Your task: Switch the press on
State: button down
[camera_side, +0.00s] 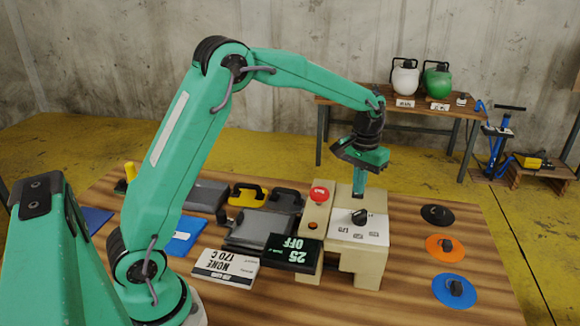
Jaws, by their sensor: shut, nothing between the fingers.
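The press (371,257) is a beige machine on the wooden table, right of the middle. A red push button (319,194) sits on its upper left part. A black rotary knob (360,217) sits on a white marked plate on top. A dark display (294,253) at its front left reads "25" and "OFF", upside down in this view. My gripper (359,194) is shut and empty, pointing down over the press. Its tips are just behind the knob and right of the red button. I cannot tell whether they touch anything.
A white card (226,267) reading "NONE 170 C" lies left of the display. Dark plates and a yellow-handled plate (246,196) lie left of the press. Black, orange (443,246) and blue (455,291) discs lie at the right.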

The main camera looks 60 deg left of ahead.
jog(key=shift+f, duration=0.15)
jog(key=shift+r, duration=3.5)
jog(key=shift+r, duration=0.1)
jog(key=s+r+m+t, duration=0.1)
jog(key=s+r, duration=0.2)
jog(key=s, duration=0.4)
jog(key=s+r+t, duration=0.2)
jog(key=s+r, duration=0.2)
jog(key=s, duration=0.3)
jog(key=s+d+f+m+t, duration=0.1)
jog(key=s+f+m+t, duration=0.1)
jog(key=s, duration=1.2)
jog(key=shift+s+d+f+t, duration=0.2)
jog(key=shift+s+f+t, duration=0.1)
jog(key=shift+f, duration=0.55)
